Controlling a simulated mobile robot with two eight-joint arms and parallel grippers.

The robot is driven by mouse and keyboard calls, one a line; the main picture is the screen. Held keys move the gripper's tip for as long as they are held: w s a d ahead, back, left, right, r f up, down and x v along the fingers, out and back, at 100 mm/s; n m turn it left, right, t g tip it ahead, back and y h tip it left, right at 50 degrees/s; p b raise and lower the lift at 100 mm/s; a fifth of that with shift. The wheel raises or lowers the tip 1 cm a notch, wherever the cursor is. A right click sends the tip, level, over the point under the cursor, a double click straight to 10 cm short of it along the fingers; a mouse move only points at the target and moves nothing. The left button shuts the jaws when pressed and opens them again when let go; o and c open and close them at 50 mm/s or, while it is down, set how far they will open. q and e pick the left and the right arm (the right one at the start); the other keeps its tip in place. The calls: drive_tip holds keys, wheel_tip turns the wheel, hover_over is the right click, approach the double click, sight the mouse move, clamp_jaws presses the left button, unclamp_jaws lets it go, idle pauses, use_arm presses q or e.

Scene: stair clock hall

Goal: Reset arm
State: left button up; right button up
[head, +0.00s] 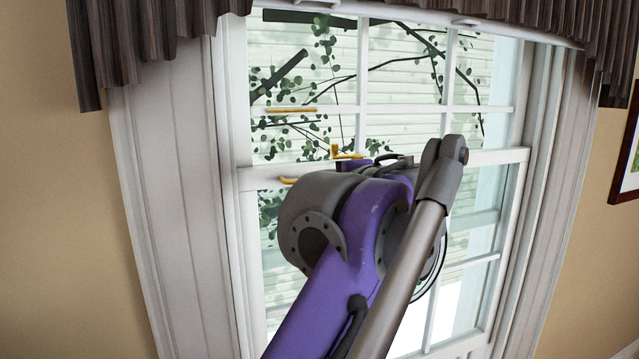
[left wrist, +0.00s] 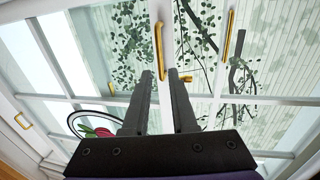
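A white-framed window (head: 236,180) fills the middle of the head view, with gold handles on it: a bar (head: 292,110), an angled piece (head: 345,153) and a lower one (head: 288,180). My purple and grey arm reaches up in front of the window and hides part of it. Its gripper is hidden in the head view. In the left wrist view my left gripper (left wrist: 160,75) has its two dark fingers apart, with nothing seen held between them. A long gold handle (left wrist: 161,50) shows just beyond the fingertips; I cannot tell the distance. My right gripper is not seen.
A dark pleated valance (head: 150,40) hangs over the window top. A framed picture (head: 627,155) is on the right wall. In the left wrist view, a round dark-rimmed thing with red and green (left wrist: 95,122) lies left of the fingers. Bare wall (head: 55,220) is at left.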

use_arm(q)
drive_tip(key=shift+s+d, duration=0.1)
drive_tip(key=shift+s, duration=0.3)
drive_tip(key=s+a+f+n+g, duration=0.3)
drive_tip(key=a+f, duration=0.5)
drive_tip(key=f, duration=0.3)
drive_tip(key=s+a+f+n+g, duration=0.3)
drive_tip(key=a+f, duration=0.5)
drive_tip(key=f, duration=0.2)
drive_tip(key=s+a+f+n+g+h, duration=0.1)
drive_tip(key=s+f+n, duration=0.1)
drive_tip(key=s+f, duration=0.4)
drive_tip(key=s+a+f+n+g+h, duration=0.1)
drive_tip(key=s+f, duration=0.5)
drive_tip(key=f, duration=0.7)
drive_tip(key=s+a+f+n+h, duration=0.2)
drive_tip(key=s+f+n, duration=0.3)
drive_tip(key=f, duration=0.5)
drive_tip(key=shift+s+a+g+h, duration=0.4)
drive_tip(key=shift+s+a, duration=0.2)
drive_tip(key=shift+a, duration=0.1)
